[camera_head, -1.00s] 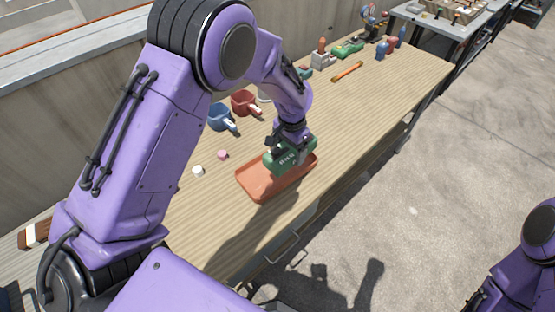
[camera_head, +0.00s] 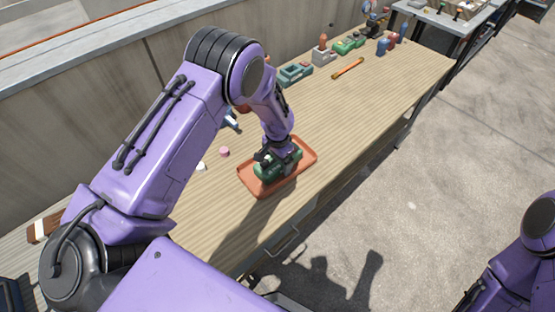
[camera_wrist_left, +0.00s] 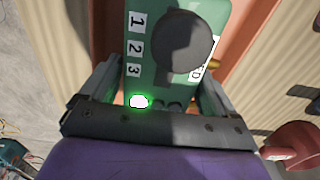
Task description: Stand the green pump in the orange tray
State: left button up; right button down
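The orange tray (camera_head: 254,187) lies on the wooden bench. The green pump (camera_head: 290,166) is inside the tray's outline, low over its floor; whether its base touches is hidden. My left gripper (camera_head: 268,157) is at the pump from above. In the left wrist view the pump (camera_wrist_left: 146,62) shows its green face with labels 1, 2, 3, a dark round knob and a lit green lamp. The left gripper's fingers (camera_wrist_left: 152,88) sit against both sides of it. The tray (camera_wrist_left: 255,45) shows behind. My right gripper is out of frame; only part of that arm shows at lower right.
A pink piece (camera_head: 224,152) and a white piece (camera_head: 201,166) lie left of the tray. The bench right of the tray is clear.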

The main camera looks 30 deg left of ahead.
pick_arm(q)
jog(key=shift+o, duration=0.2)
jog(key=shift+r, duration=0.15)
jog(key=shift+w+r, duration=0.1)
jog(key=shift+r, duration=0.2)
notch_tip(320, 180, up, 12)
jog(key=b, duration=0.2)
jog(key=shift+f, duration=0.25)
